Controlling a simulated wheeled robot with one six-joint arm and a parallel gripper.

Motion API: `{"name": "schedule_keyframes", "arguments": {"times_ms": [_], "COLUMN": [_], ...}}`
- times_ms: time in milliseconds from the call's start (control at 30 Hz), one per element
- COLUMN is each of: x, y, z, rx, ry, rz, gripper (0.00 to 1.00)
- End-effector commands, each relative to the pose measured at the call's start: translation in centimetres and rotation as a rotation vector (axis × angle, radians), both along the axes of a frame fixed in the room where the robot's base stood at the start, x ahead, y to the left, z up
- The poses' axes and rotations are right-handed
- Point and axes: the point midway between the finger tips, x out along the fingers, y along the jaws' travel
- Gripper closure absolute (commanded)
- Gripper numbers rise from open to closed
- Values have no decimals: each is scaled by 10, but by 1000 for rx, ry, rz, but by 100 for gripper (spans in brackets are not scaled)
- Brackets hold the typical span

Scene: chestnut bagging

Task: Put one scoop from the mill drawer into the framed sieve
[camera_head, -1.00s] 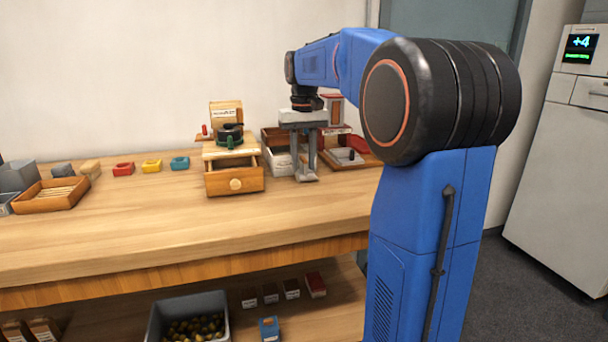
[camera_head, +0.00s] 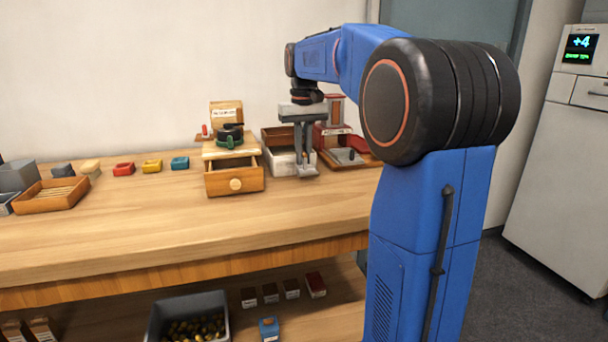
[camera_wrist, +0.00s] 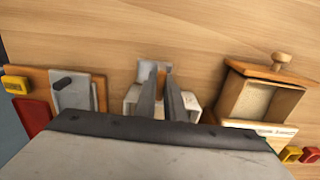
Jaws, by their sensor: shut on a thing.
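The mill (camera_head: 231,150) stands on the bench with its wooden drawer (camera_head: 236,181) pulled open. In the wrist view the drawer (camera_wrist: 254,99) is at the right, with pale meal inside. My gripper (camera_head: 307,172) is right of the drawer, pointing down, shut on a small grey thing that looks like the scoop (camera_wrist: 151,70). The fingers hide much of it; I cannot tell whether it holds meal. A white box (camera_head: 281,161) is just behind and left of the fingers, with a brown-framed part (camera_head: 272,137) behind it. I cannot tell surely which part is the framed sieve.
A wooden board with a grey plate and dark handle (camera_head: 346,156) lies right of my gripper, before a red stand (camera_head: 335,112). Coloured blocks (camera_head: 152,166) and a wooden tray (camera_head: 50,195) are at the left. The front of the bench (camera_head: 150,235) is clear.

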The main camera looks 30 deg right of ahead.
Motion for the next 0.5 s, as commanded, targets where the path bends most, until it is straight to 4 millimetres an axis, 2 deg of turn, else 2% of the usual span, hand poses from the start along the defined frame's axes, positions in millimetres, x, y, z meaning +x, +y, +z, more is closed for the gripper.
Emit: {"name": "schedule_keyframes", "arguments": {"times_ms": [500], "x": [0], "y": [0], "z": [31], "rx": [0], "ry": [0], "rz": [0], "gripper": [100]}}
